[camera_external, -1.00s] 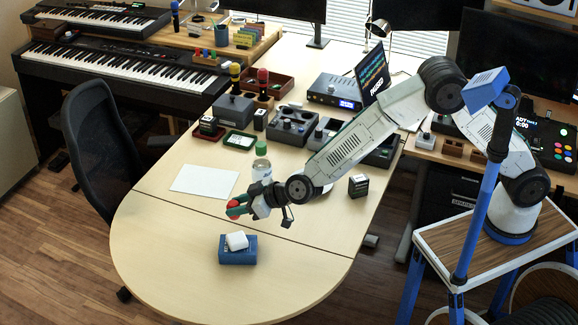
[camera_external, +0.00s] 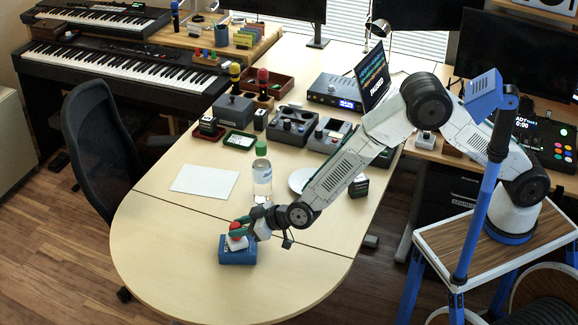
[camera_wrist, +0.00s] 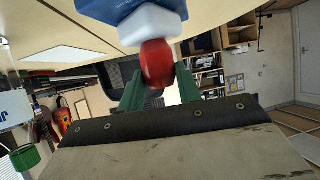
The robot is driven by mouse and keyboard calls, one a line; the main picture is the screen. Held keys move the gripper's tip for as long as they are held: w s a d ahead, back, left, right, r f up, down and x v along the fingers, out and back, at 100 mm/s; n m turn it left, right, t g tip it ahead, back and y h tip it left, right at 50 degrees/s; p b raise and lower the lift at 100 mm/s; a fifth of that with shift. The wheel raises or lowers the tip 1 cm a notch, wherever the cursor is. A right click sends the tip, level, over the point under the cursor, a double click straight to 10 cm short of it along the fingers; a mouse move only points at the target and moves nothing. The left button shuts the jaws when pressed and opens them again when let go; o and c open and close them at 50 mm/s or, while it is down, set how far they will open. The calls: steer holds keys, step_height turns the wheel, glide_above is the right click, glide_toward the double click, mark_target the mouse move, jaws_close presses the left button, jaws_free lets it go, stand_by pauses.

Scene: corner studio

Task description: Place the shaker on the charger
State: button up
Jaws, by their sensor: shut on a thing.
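The shaker (camera_external: 235,229) is a small red egg shape, which also shows in the wrist view (camera_wrist: 157,62). My gripper (camera_external: 239,225) is shut on it with green fingers; in the wrist view the gripper (camera_wrist: 162,88) has one finger on each side. The charger, seemingly the white rounded block (camera_external: 239,243), lies on a blue box (camera_external: 238,258). In the wrist view the white block (camera_wrist: 152,25) is right at the shaker's far end, against the blue box (camera_wrist: 118,8). The shaker is over the block; whether they touch I cannot tell.
White paper (camera_external: 205,180) lies back left. The table's rounded front is clear.

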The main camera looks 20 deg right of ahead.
steer(key=o, duration=1)
steer(key=shift+r, duration=0.1)
